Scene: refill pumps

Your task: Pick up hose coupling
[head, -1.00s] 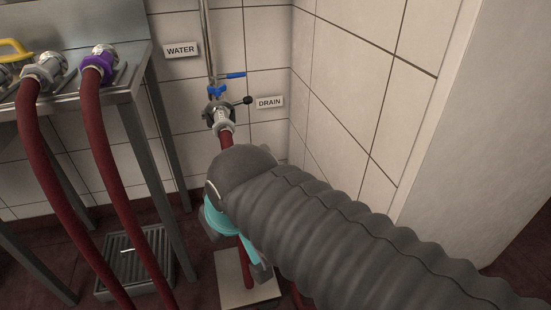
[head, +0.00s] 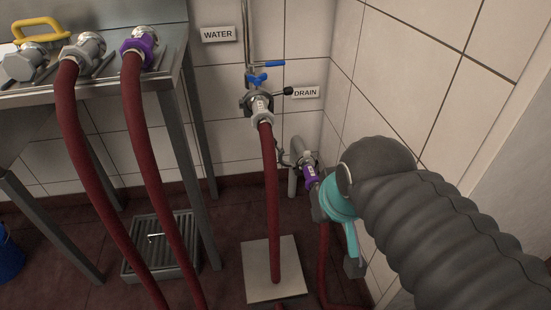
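Several metal hose couplings are in the head view. One with a purple band (head: 311,177) is at the low drain pipe by the wall, with a red hose below it. Another with a purple band (head: 138,47) and a plain metal one (head: 84,51) lie on the steel table, each on a red hose. A further metal coupling (head: 261,112) joins a red hose to the water pipe. My gripper (head: 318,204), with teal parts, is right beside the low purple-banded coupling. Its fingers are mostly hidden, so I cannot tell whether it touches or grips the coupling.
The steel table (head: 110,93) stands at the left with a yellow handle (head: 38,28) on it. A floor grate (head: 158,262) and a pale plate (head: 262,280) lie below. A blue-handled valve (head: 260,78) sits on the water pipe. Tiled walls close in behind and right.

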